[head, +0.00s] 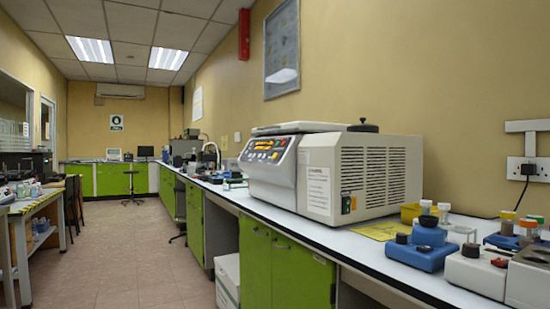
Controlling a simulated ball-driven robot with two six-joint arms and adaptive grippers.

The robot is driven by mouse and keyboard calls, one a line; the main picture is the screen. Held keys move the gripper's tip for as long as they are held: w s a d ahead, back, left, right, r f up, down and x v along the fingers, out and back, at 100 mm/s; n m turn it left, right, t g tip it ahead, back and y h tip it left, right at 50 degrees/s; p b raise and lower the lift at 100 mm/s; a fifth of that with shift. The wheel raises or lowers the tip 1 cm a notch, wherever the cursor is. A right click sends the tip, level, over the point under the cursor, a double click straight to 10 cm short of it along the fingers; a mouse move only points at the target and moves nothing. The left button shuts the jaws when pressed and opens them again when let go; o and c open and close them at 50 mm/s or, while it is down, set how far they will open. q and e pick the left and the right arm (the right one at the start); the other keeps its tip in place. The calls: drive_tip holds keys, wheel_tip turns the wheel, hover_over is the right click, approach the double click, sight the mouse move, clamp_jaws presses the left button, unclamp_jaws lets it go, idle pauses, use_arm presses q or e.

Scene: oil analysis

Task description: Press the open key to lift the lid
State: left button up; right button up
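A large beige bench machine (323,175) stands on the white worktop at the right of the head view. Its sloped front panel (264,150) faces left and carries an orange-lit display (263,144) and several small keys. The keys are too small to tell which one is the open key. The lid (300,128) on top looks down, lying nearly flat, with a dark knob-like piece behind it. Neither of my grippers shows in this view.
The white worktop (380,262) runs along the right wall over green cabinets (285,272). Blue and white small devices (421,250) and capped bottles crowd its near right end. A yellow sheet (383,230) lies beside the machine. A white box (228,280) sits below. The aisle floor (130,260) is clear.

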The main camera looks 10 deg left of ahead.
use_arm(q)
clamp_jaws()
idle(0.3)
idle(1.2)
